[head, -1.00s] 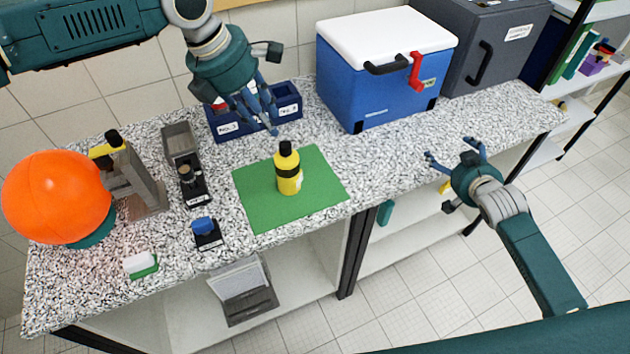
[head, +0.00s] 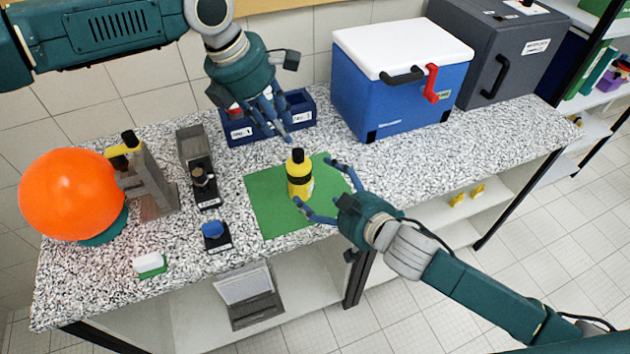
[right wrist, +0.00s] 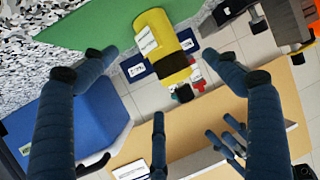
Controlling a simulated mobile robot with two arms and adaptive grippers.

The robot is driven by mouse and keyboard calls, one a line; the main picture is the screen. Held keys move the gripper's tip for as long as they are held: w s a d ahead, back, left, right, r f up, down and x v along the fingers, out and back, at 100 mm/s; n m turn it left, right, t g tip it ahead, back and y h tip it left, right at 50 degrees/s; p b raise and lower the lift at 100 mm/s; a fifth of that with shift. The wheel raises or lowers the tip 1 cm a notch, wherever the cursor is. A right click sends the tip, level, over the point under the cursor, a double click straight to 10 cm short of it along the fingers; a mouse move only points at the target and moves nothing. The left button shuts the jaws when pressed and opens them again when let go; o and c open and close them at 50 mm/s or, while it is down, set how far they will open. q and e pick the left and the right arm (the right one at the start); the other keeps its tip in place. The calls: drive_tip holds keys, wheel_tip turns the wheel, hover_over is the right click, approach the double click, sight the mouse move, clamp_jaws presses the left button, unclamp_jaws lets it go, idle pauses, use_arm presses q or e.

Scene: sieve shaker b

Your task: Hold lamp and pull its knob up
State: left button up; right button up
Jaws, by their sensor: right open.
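The lamp (head: 300,184), a yellow cylinder with a black top knob (head: 297,155), stands upright on the green mat (head: 268,215). In the right wrist view the lamp (right wrist: 163,45) shows between my spread fingertips, with a gap to each side. My right gripper (head: 315,182) is open at the lamp's right side, its fingers pointing at it and not closed on it. My left gripper (head: 282,130) hangs above and behind the lamp, fingers pointing down, apart and empty. Its fingers also show in the right wrist view (right wrist: 190,140).
Blue bins (head: 240,130) stand behind the mat, under my left gripper. A blue cooler (head: 385,105) with a white lid is at the back right. An orange ball (head: 70,195) and small devices (head: 204,185) are on the left. The counter right of the mat is mostly clear.

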sight(303, 174)
drive_tip(key=x, duration=1)
drive_tip(key=shift+c, duration=0.5)
